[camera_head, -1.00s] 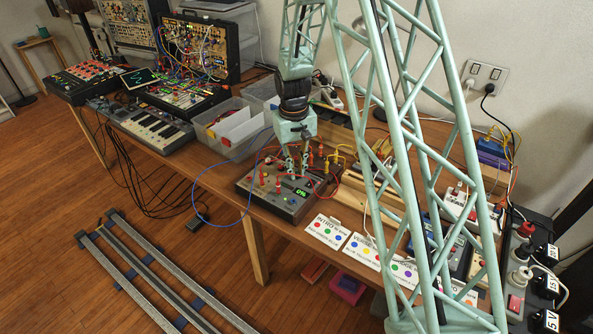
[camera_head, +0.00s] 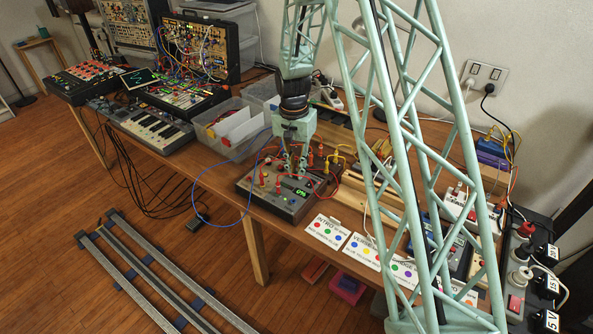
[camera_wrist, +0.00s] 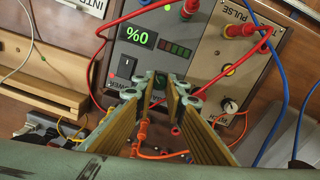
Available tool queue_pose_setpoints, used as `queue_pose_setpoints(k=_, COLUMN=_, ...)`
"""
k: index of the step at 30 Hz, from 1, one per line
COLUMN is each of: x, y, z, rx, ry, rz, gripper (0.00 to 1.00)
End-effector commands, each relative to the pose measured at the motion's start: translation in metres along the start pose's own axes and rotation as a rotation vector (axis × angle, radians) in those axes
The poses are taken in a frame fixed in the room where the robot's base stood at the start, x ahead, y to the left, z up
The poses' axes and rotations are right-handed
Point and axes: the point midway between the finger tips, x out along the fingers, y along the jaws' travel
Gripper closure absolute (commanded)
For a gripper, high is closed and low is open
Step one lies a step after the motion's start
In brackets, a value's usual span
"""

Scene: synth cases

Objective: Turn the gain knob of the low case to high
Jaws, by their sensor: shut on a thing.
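The low case (camera_head: 262,204) is a grey sloped box with wooden sides near the table's front edge. My gripper (camera_head: 290,174) points down onto the case's top panel. In the wrist view my gripper (camera_wrist: 161,88) has its fingers closed in around a spot below the display. The gain knob is mostly hidden between the fingertips; I cannot read its label or pointer. A dark knob with a pale mark (camera_wrist: 229,106) stands right of the fingers, apart from them.
Red plugs (camera_wrist: 189,8) and cables loop close around my fingers. A blue cable (camera_head: 197,200) hangs over the table's front edge. Printed cards (camera_head: 327,231) lie right of the case. A clear bin (camera_head: 226,137) stands to its left.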

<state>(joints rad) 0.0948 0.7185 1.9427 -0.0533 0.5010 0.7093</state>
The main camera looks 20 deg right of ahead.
Motion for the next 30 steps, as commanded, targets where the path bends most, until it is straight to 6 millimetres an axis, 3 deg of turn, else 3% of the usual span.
queue_pose_setpoints(k=9, x=0.0, y=0.0001, z=0.0002, rx=0.096, ry=-0.004, rz=0.0, gripper=0.99)
queue_pose_setpoints(k=22, x=-0.0001, y=0.0, z=0.0001, rx=0.105, ry=-0.004, rz=0.0, gripper=0.99)
queue_pose_setpoints(k=23, x=-0.0001, y=0.0, z=0.0001, rx=0.105, ry=-0.004, rz=0.0, gripper=0.87)
queue_pose_setpoints(k=24, x=-0.0001, y=0.0, z=0.0, rx=0.105, ry=-0.004, rz=0.0, gripper=0.83)
queue_pose_setpoints(k=27, x=-0.0001, y=0.0, z=0.0, rx=0.104, ry=-0.004, rz=0.0, gripper=0.74)
queue_pose_setpoints(k=30, x=-0.0001, y=0.0, z=-0.0001, rx=0.104, ry=-0.003, rz=0.0, gripper=0.74)
